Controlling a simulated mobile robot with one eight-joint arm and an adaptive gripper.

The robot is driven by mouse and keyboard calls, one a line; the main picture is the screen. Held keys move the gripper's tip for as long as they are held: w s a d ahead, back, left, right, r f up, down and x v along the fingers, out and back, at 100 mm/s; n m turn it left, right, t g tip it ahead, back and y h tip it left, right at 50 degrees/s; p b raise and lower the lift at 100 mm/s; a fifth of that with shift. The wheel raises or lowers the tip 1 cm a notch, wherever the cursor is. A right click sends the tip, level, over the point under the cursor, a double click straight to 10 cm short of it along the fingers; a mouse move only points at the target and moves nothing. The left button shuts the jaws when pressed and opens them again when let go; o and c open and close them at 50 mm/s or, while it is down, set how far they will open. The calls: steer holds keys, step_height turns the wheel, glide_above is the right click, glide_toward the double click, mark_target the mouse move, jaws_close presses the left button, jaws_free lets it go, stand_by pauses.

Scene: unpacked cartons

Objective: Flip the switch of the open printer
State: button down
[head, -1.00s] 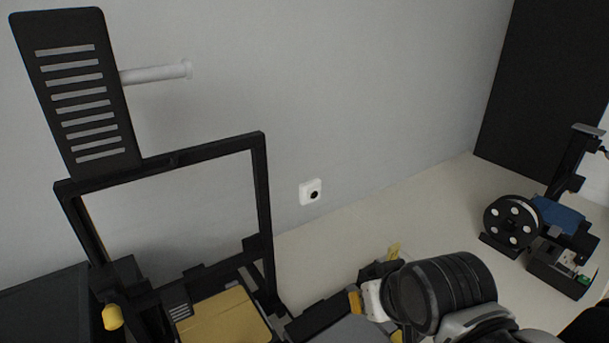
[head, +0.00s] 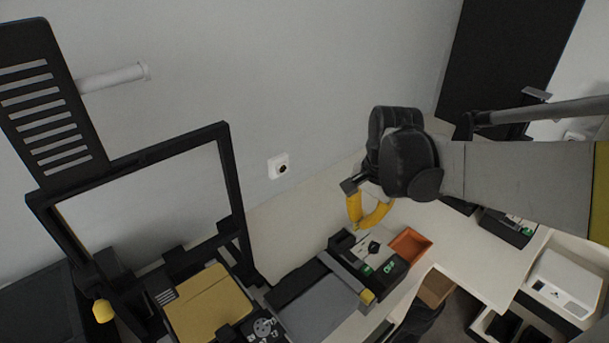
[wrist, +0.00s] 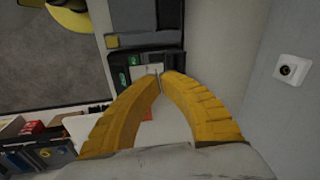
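The open printer (head: 232,190) stands at the left, with a black upright frame and a yellow bed (head: 205,300). Its black control box (head: 392,278) at its right end has a light panel with green-lit parts, including what looks like a switch (head: 388,267). In the wrist view the box (wrist: 118,80) lies just beyond the fingertips, partly hidden by them. My gripper (head: 361,226) has two yellow curved fingers and hangs above the box, apparently not touching it. In the wrist view its fingertips (wrist: 160,75) come together with nothing seen between them.
An orange tray (head: 411,243) sits right beside the control box. A second printer's box (head: 508,228) is farther right, largely hidden by my arm. A wall socket (head: 279,166) is behind. A white device (head: 566,282) sits at lower right.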

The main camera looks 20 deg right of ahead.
mark_target(351, 253)
steer(key=shift+w+d+f+m+g, duration=0.15)
steer(key=shift+w+d+m+g, duration=0.05)
steer(key=shift+d+m, duration=0.2)
steer(key=shift+w+d+f+m+g, duration=0.15)
steer(key=shift+d+m+g, duration=0.05)
steer(key=shift+d+m, duration=0.2)
steer(key=f+b, duration=0.1)
steer(key=f, duration=0.3)
steer(key=w+f+b, duration=0.1)
steer(key=f+b, duration=0.1)
steer(key=f, duration=0.3)
steer(key=f+b, duration=0.2)
steer(key=f, duration=0.3)
steer(key=shift+w+a, duration=0.3)
steer(key=shift+a, duration=0.1)
steer(key=shift+f, duration=0.2)
steer(key=shift+w+a+f+b, duration=0.1)
steer(key=shift+f+b, duration=0.15)
steer(key=shift+b, duration=0.2)
steer(key=shift+r+g, duration=0.1)
steer(key=shift+g, duration=0.3)
